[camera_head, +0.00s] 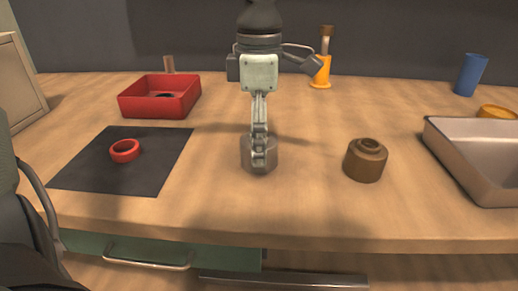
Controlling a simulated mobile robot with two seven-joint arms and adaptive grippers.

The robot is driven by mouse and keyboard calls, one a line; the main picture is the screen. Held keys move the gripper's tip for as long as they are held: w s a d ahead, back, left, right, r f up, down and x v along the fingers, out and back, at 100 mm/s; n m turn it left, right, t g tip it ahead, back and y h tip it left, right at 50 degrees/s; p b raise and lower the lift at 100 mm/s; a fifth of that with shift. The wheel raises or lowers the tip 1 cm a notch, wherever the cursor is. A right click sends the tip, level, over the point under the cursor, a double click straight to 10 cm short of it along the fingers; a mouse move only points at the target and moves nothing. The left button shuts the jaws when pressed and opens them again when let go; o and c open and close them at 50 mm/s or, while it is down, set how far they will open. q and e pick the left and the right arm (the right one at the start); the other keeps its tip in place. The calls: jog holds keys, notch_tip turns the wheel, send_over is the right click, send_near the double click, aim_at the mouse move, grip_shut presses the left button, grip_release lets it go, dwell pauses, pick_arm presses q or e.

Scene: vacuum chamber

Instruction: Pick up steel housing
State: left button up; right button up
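A grey metal cylinder, the steel housing (247,158), stands upright on the wooden table at the middle of the view. One gripper of mine (259,146) comes straight down from the top centre, its fingers at the housing. I see it edge-on, with a finger in front of the housing hiding part of it. Whether the fingers are closed on it does not show. The housing appears to rest on the table. I cannot tell which arm this gripper belongs to, and no second gripper is clearly visible.
A brown stepped cylinder (366,161) stands to the right, before a metal tray (478,165). On the left are a black mat (90,176) with a red ring (125,151) and a red bin (159,108). An orange-based object (321,74) and blue cup (470,75) stand behind.

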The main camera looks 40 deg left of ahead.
pick_arm(q)
jog(key=shift+f, duration=0.65)
jog(key=shift+w+r, duration=0.1)
jog(key=c, duration=1.7)
jog(key=shift+o, duration=0.2)
